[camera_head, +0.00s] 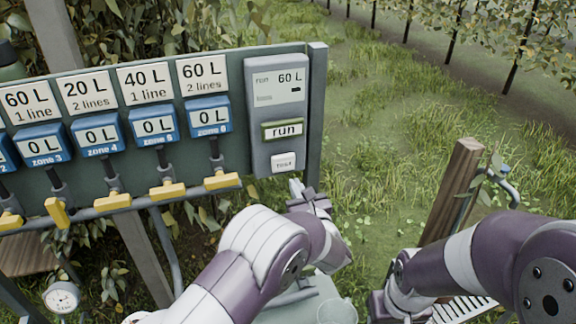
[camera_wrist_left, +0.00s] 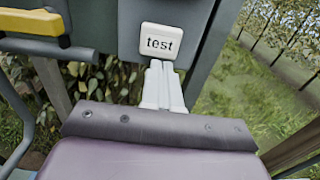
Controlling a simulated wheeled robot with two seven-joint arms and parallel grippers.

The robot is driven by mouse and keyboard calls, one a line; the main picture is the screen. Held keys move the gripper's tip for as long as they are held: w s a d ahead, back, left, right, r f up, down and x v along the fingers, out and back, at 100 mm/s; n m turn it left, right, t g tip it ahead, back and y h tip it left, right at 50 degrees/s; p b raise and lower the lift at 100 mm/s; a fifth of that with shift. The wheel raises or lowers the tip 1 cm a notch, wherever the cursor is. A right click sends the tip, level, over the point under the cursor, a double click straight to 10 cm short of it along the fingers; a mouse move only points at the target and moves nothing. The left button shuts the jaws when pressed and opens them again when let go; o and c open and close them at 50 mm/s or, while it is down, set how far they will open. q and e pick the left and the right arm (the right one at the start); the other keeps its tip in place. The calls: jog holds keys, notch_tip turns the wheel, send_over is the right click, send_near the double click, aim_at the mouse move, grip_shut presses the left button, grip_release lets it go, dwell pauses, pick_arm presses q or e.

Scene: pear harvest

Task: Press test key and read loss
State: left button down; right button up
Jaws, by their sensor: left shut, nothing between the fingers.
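The grey control box (camera_head: 258,110) is fixed at the right end of the green panel. Its display (camera_head: 278,87) reads "run 60 L"; the "loss" line below shows no readable number, only a small dark mark at its right. A green-framed "run" plate (camera_head: 283,130) sits under it. The white test key (camera_head: 285,161) is lowest, and shows large in the left wrist view (camera_wrist_left: 161,41). My left gripper (camera_head: 296,186) is shut and empty, its white fingertips (camera_wrist_left: 161,65) at the key's lower edge; I cannot tell whether they touch. My right gripper's fingers are out of frame.
Left of the box, a row of blue zone meters (camera_head: 154,126) reads 0 L, with yellow valve handles (camera_head: 167,190) below. A pressure gauge (camera_head: 62,297) is at lower left. A wooden post (camera_head: 452,190) stands at right near my right arm. Open grass lies behind.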

aim_at(285, 166)
pick_arm(q)
jog(key=p+x, duration=0.2)
jog(key=x, duration=0.4)
jog(key=shift+r, duration=0.15)
jog(key=shift+w+a+p, duration=0.1)
jog(key=shift+w+p, duration=0.25)
jog(key=shift+p, duration=0.05)
